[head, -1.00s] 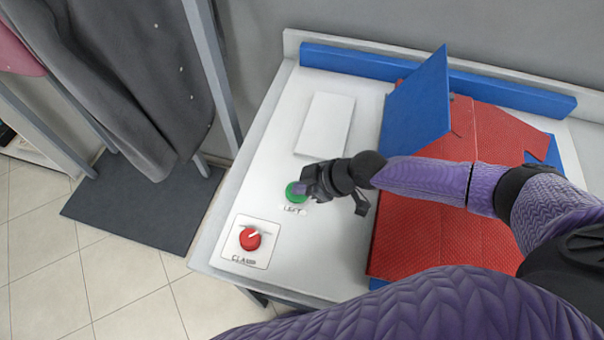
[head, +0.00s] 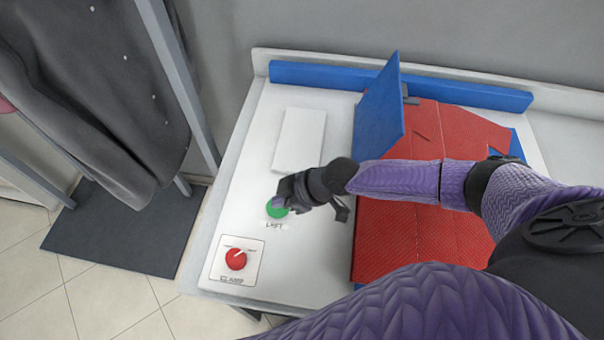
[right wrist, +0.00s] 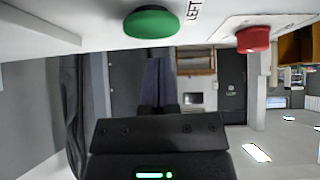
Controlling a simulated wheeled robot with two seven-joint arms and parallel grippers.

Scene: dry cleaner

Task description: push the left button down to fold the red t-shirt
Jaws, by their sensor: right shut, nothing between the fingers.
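The green left button (head: 276,210) sits on the white panel, with its label below it. My right gripper (head: 284,197) is shut and empty, its tip overlapping the button's upper edge in the head view. I cannot tell whether they touch. The button (right wrist: 152,22) also shows in the right wrist view, apart from the dark gripper body. The red t-shirt (head: 440,215) lies flat on the blue folding board, partly hidden by my right arm. The board's left flap (head: 378,112) stands raised at the shirt's upper left. My left gripper is out of view.
A blue bar (head: 310,76) runs along the back. Dark garments (head: 105,95) hang at the left over a grey mat (head: 130,235).

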